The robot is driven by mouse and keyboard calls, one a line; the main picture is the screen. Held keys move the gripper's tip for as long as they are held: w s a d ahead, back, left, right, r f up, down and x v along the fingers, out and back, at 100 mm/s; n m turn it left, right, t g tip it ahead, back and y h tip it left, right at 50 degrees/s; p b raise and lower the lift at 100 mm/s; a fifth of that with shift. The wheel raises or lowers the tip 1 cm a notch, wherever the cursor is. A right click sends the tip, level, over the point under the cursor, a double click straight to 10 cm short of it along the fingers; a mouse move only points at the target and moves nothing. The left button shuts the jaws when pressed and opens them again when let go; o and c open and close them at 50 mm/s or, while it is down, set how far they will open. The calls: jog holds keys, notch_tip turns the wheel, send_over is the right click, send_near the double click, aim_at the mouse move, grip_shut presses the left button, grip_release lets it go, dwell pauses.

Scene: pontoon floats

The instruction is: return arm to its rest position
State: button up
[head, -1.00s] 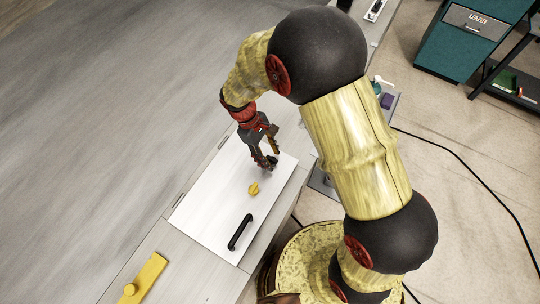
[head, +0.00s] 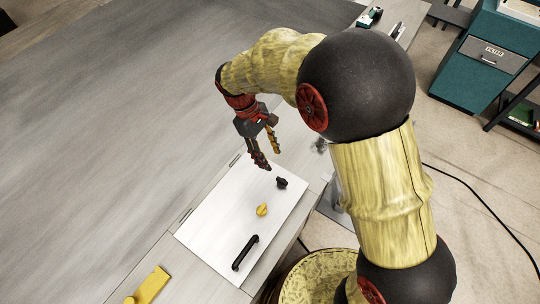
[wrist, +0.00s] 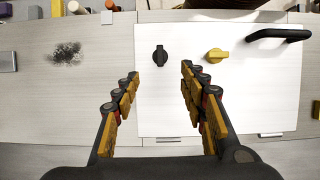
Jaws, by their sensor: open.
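My gripper (head: 273,158) is open and empty, held above the far end of the white panel in the head view. In the wrist view its two fingers (wrist: 160,92) are spread apart, with the panel's edge below them. A black knob (head: 281,183) stands on the panel near the gripper, apart from it; in the wrist view the black knob (wrist: 160,55) shows beyond and between the fingertips. My yellow arm is raised and bent over the right of the head view.
The white panel (head: 215,233) also bears a yellow knob (head: 262,210) and a black handle (head: 245,253). A yellow piece (head: 148,286) lies at the lower left. A dark smudge (wrist: 64,53) marks the grey surface. A teal cabinet (head: 478,75) stands at the upper right.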

dwell(0.4)
jog(key=s+d+f+m+t+y+b, duration=0.3)
jog(key=s+d+m+t+b, duration=0.5)
jog(key=s+d+b, duration=0.7)
jog(key=shift+s+d+m+y+b, duration=0.5)
jog(key=shift+m+b, duration=0.8)
jog(key=shift+b, duration=2.75)
jog(key=shift+d+r, duration=0.1)
jog(key=shift+d, duration=0.05)
jog(key=shift+w, duration=0.1)
